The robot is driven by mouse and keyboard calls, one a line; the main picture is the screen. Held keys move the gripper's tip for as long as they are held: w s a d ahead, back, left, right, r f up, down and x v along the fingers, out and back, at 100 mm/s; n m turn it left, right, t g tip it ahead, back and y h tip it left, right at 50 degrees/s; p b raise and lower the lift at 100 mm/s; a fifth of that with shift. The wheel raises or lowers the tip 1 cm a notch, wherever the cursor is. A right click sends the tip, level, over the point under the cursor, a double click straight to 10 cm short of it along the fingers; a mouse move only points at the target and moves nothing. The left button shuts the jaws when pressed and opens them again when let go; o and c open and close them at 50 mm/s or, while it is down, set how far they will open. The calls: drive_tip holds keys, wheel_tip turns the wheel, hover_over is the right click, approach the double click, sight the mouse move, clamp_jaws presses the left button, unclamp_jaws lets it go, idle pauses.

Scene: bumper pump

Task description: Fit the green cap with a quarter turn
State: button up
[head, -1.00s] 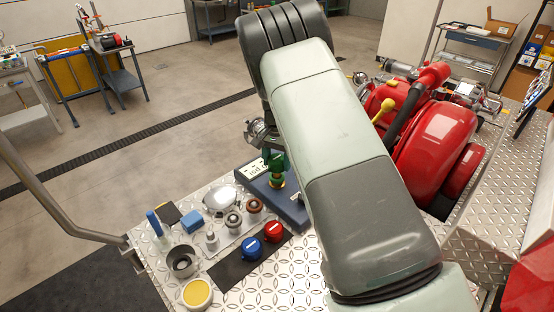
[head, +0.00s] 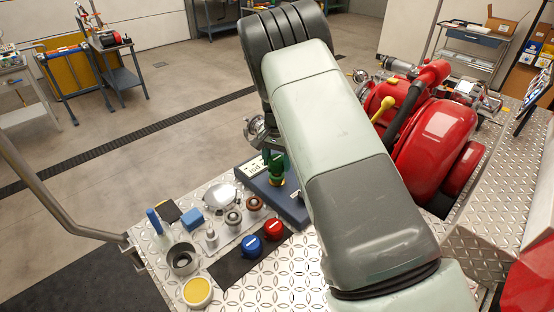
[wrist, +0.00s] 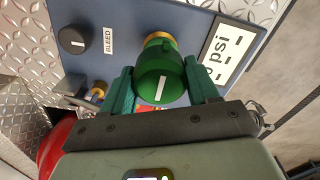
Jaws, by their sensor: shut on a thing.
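The green cap (wrist: 160,82), with a white line on its face, sits between the two green fingers of my gripper (wrist: 163,92), which is shut on it. A brass fitting (wrist: 158,38) shows just behind the cap's far edge in the wrist view. I cannot tell whether the cap is seated on it or only close. In the head view the cap (head: 277,172) is over the blue panel (head: 290,208), partly hidden by my arm. The cap's white line runs nearly up and down in the wrist view.
The panel bears a black knob (wrist: 72,41), a BLEED label (wrist: 108,40) and a psi plate (wrist: 222,62). Blue (head: 251,246) and red (head: 273,229) caps lie on a dark mat left of the panel. A red pump (head: 436,150) stands right of my arm.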

drive_tip(key=shift+f, duration=1)
idle(1.0)
drive_tip(key=m, duration=0.4)
drive_tip(key=shift+m, duration=0.7)
drive_tip(key=m, duration=0.3)
drive_tip(key=shift+m, duration=1)
